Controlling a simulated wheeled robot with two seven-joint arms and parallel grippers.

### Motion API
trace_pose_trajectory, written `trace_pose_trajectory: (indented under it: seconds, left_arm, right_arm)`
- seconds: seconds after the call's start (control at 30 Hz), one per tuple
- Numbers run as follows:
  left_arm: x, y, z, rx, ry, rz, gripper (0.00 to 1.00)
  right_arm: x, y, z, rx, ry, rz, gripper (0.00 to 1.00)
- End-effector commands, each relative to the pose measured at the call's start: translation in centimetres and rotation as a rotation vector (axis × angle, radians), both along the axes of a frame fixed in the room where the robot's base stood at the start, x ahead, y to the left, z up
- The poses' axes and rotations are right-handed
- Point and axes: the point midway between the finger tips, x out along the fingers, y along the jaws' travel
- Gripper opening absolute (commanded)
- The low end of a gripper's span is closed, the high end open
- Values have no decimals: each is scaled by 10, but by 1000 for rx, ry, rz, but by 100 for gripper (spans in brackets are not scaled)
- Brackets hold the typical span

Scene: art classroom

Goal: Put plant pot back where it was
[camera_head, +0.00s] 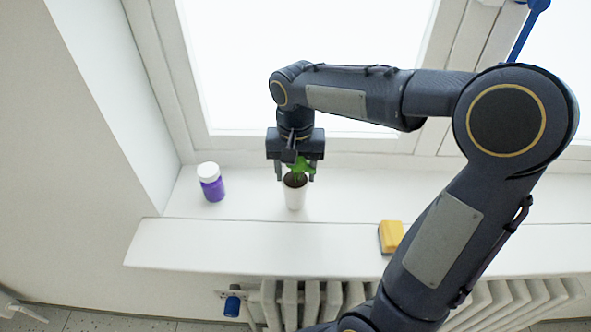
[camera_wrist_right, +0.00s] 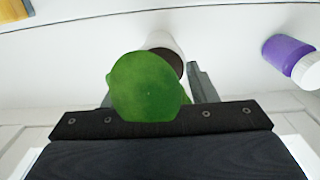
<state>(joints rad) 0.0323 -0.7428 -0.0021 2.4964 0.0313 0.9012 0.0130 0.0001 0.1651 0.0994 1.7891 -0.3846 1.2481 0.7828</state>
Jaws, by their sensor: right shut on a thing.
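The plant pot (camera_head: 295,196) is a small white pot with dark soil and a green plant. It stands upright on the window sill in the head view, below my right gripper (camera_head: 295,177). The right gripper points down with its fingers around the plant and upper pot, shut on it. In the right wrist view, a large green leaf (camera_wrist_right: 150,85) covers much of the gripper (camera_wrist_right: 150,98), and the pot's rim and soil (camera_wrist_right: 166,52) show behind it. The exact finger contact is hidden by the leaf. My left gripper is not in view.
A purple jar with a white lid (camera_head: 210,182) stands on the sill left of the pot. A yellow and dark block (camera_head: 390,236) lies near the sill's front edge to the right. The window is behind, and a radiator (camera_head: 300,300) is below. The sill (camera_head: 250,205) between jar and pot is bare.

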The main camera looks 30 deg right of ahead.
Motion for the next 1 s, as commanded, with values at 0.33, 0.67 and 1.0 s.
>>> trace_pose_trajectory:
  seconds: [0.33, 0.67, 1.0]
  left_arm:
    - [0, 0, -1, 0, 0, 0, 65]
    - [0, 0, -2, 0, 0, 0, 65]
    - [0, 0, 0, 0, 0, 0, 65]
  right_arm:
    - [0, 0, -4, 0, -2, 0, 0]
    - [0, 0, -6, 0, -1, 0, 74]
    - [1, 0, 6, 0, -5, 0, 74]
